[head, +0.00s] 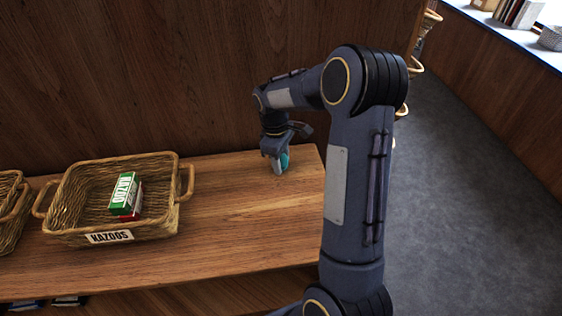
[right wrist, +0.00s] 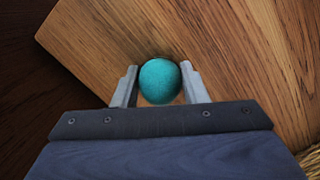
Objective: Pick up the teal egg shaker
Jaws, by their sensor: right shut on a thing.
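The teal egg shaker (right wrist: 160,80) sits between the two fingers of my right gripper (right wrist: 160,88) in the right wrist view. In the head view the egg shaker (head: 285,160) is partly hidden behind my right gripper (head: 279,165), at the right end of the wooden shelf (head: 235,215). My right gripper is shut on the egg shaker, at or close to the shelf top; I cannot tell if the egg still touches the wood. My left gripper is not in view.
A wicker basket (head: 70,190) labelled KAZOOS holds a green box (head: 125,195) and a red box (head: 133,213). Another basket (head: 8,215) stands at the far left. A wooden wall (head: 150,80) rises behind the shelf. Shelf between basket and gripper is clear.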

